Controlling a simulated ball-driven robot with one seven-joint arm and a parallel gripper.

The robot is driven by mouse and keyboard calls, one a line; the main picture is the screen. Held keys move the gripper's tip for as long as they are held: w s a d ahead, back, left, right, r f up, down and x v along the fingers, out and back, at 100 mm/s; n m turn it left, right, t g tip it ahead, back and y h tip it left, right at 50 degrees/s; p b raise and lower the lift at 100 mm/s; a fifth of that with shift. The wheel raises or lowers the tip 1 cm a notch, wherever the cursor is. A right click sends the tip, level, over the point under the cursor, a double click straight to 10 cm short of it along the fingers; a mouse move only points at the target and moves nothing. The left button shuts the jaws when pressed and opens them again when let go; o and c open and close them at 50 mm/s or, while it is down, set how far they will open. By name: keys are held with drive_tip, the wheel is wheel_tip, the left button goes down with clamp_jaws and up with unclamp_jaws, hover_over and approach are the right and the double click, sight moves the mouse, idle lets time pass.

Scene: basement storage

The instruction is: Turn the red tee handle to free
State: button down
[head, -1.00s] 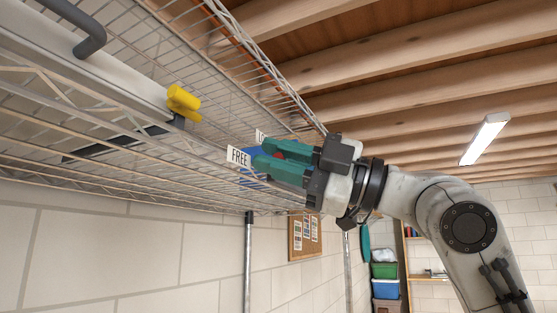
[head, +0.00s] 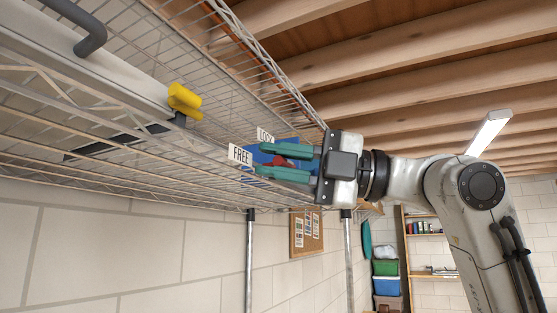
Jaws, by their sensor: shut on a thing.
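The rest of the handle is hidden by the fingers. A blue body (head: 256,151) shows behind the fingers. The white FREE label (head: 240,155) stands just left of the fingertips. The white LOCK label (head: 265,135) stands above the upper finger, partly covered. I cannot tell exactly which label the handle points to.
A wire shelf (head: 120,185) runs along the wall around the handle. A yellow handle (head: 184,100) and a grey bent bar (head: 88,36) are on the left. Wooden joists and a lamp (head: 488,131) are overhead. Stacked bins (head: 386,270) stand far back.

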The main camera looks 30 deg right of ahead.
drive_tip(key=shift+f, duration=0.15)
drive_tip(key=c, duration=1.1)
unclamp_jaws()
drive_tip(key=b+v, duration=0.3)
drive_tip(key=v, duration=0.7)
drive_tip(key=shift+s+d, duration=0.15)
drive_tip(key=shift+d, duration=0.25)
